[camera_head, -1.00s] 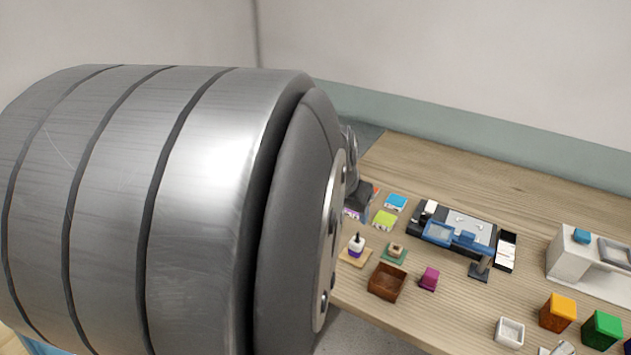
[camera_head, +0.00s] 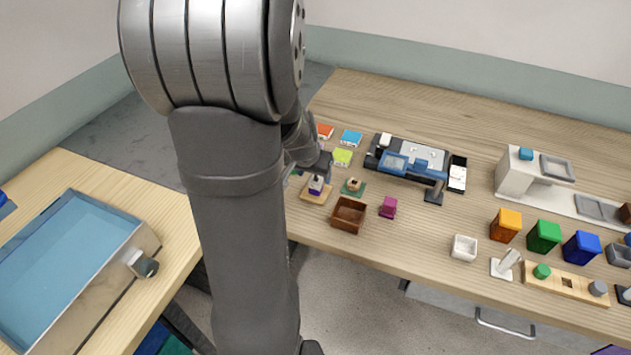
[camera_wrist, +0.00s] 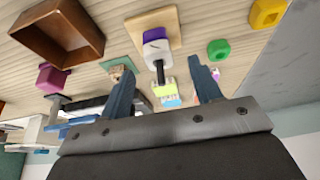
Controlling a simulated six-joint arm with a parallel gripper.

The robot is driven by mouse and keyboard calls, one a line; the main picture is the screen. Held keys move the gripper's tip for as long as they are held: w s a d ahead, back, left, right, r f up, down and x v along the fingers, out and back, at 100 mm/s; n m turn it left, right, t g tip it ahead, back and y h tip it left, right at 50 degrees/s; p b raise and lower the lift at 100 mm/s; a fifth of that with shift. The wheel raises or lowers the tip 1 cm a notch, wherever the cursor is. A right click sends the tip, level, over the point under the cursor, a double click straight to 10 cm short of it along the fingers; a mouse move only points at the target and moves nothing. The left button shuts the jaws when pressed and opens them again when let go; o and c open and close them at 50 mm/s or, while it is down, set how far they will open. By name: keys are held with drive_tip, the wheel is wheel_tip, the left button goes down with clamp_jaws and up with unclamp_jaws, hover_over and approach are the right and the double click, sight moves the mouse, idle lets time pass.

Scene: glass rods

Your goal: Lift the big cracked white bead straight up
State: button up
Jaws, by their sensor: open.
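A white bead (camera_wrist: 156,49) sits on a dark upright peg, against a purple bead (camera_wrist: 155,35), on a square wooden base (camera_wrist: 172,20). The white bead looks like the upper of the two; no cracks can be made out at this size. In the head view the white bead (camera_head: 316,181) is small and partly under my gripper (camera_head: 319,168). In the wrist view my gripper (camera_wrist: 162,82) is open and empty, with the peg's tip showing between its two blue-grey fingers. The fingertips appear apart from the bead.
A brown open box (camera_head: 348,215), a small green base with a tan piece (camera_head: 353,187) and a magenta block (camera_head: 388,207) stand close by. A green ring (camera_wrist: 218,50) and a yellow ring (camera_wrist: 267,12) lie beside the wooden base. A blue-and-black device (camera_head: 413,160) stands behind.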

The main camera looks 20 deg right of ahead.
drive_tip(key=shift+x, duration=1.45)
drive_tip(key=c, duration=1.1)
drive_tip(key=shift+o, duration=0.2)
wheel_tip(320, 180, up, 10)
